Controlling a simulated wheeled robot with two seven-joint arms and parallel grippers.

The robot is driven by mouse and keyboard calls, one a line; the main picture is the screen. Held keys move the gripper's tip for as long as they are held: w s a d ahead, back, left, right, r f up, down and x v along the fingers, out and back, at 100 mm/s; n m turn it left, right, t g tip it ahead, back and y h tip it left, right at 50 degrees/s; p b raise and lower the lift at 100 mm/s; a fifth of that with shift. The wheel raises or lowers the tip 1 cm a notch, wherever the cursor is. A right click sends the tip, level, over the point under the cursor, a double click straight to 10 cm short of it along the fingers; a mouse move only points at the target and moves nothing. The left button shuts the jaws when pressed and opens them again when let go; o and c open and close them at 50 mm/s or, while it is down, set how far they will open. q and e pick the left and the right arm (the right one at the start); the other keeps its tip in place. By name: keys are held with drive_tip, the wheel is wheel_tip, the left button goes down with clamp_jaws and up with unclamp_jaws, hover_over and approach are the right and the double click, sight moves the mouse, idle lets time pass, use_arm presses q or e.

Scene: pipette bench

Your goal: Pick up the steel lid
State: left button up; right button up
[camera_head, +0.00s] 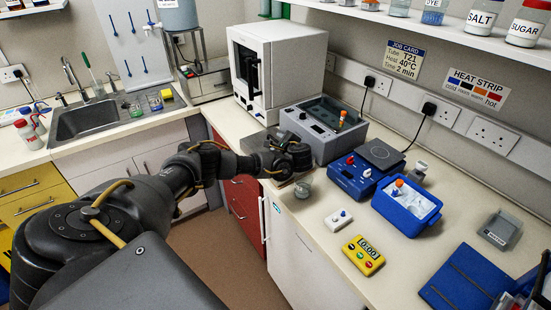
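My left arm comes in from the lower left, and its gripper (291,158) is over the bench edge, in front of the grey water bath (325,128). A flat grey metal piece, apparently the steel lid (255,139), lies on the bench at the gripper, left of the bath. My gripper and wrist hide most of it. The fingertips are dark and blend together, so I cannot tell whether they touch or hold it. The bath's top is open, and a tube with an orange cap (342,117) stands at its right side. My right gripper is not in view.
A small glass beaker (303,188) stands close to the gripper, near the bench edge. A white oven (280,75) is behind the bath. A blue hotplate device (352,177), a blue ice tub (407,205) and a yellow timer (363,255) are to the right.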

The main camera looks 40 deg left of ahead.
use_arm(q)
drive_tip(key=shift+w+a, duration=0.1)
drive_tip(key=shift+a, duration=0.1)
clamp_jaws()
idle(1.4)
